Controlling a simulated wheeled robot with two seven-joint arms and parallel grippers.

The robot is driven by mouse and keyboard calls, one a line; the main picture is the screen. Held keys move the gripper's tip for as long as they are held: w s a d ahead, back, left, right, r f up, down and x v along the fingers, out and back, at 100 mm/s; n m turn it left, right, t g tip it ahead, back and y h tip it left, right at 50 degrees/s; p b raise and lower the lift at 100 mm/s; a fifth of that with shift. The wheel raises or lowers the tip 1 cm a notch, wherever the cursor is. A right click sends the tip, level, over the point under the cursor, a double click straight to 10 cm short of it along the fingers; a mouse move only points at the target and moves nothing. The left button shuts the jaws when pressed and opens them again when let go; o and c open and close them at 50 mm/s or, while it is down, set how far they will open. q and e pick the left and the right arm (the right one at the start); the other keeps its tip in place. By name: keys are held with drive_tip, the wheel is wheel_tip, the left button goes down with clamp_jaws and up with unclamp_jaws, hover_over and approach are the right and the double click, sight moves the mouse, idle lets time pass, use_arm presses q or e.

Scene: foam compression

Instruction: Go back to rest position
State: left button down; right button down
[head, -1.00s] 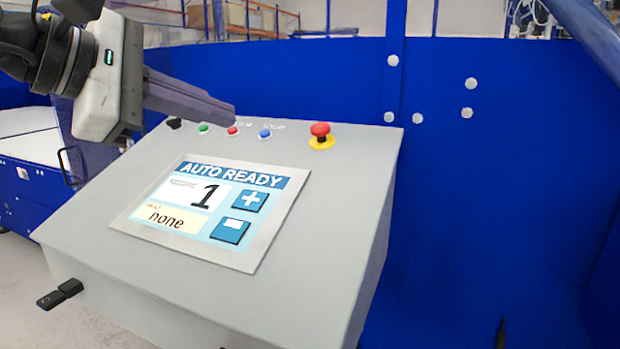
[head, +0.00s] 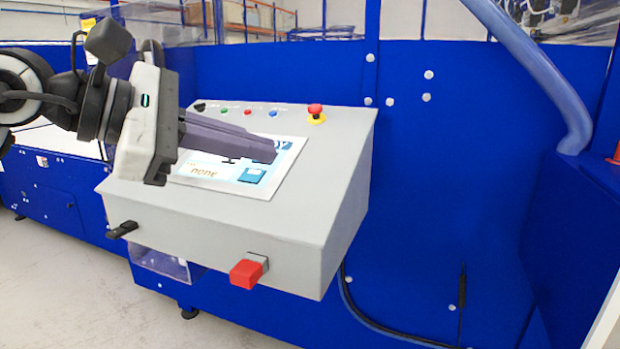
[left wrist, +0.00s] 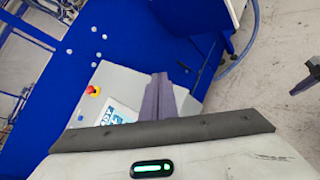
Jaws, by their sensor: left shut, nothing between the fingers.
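My left gripper (head: 272,151) comes in from the left in the head view, with its purple-grey fingers closed together and empty. It is in front of the grey control panel (head: 270,215) and hides much of its screen (head: 283,158). In the left wrist view the closed fingers (left wrist: 158,80) point toward the panel, beside the screen (left wrist: 115,112). Whether the gripper is clear of the panel's surface is hard to judge, but it looks apart from it.
The panel carries a red emergency button (head: 315,111), several small buttons along its top, a red block (head: 246,273) on its front and a black handle (head: 122,229) at left. Blue machine walls (head: 450,180) stand behind. Open grey floor (head: 70,290) lies at lower left.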

use_arm(q)
drive_tip(key=s+d+f+n+g+h, duration=0.4)
drive_tip(key=s+d+f+n+h, duration=0.1)
drive_tip(key=d+f+n+h, duration=0.25)
drive_tip(key=w+a+f+n+t+y, duration=0.25)
drive_tip(key=f+n+t, duration=0.45)
drive_tip(key=n, duration=0.5)
drive_tip(key=w+a+f+n+t+y, duration=0.3)
drive_tip(key=f+n+t, duration=0.35)
drive_tip(key=n, duration=0.55)
drive_tip(key=s+a+f+n+y, duration=0.2)
drive_tip(key=a+f+n+y, duration=0.15)
drive_tip(key=f+n, duration=0.4)
drive_tip(key=s+a+f+n+y, duration=0.1)
drive_tip(key=a+f+n+y, duration=0.25)
drive_tip(key=f, duration=0.75)
drive_tip(key=s+a+f+n+g+y, duration=0.1)
drive_tip(key=s+f+n+g, duration=0.3)
drive_tip(key=s+f, duration=0.6)
drive_tip(key=s+a+f+n+g+y, duration=0.2)
drive_tip(key=s+f+n+g, duration=0.2)
drive_tip(key=s+f, duration=0.7)
drive_tip(key=shift+a+f+n+y, duration=0.3)
drive_tip(key=shift+a+f+n, duration=0.15)
drive_tip(key=shift+n, duration=0.5)
drive_tip(key=shift+g, duration=0.25)
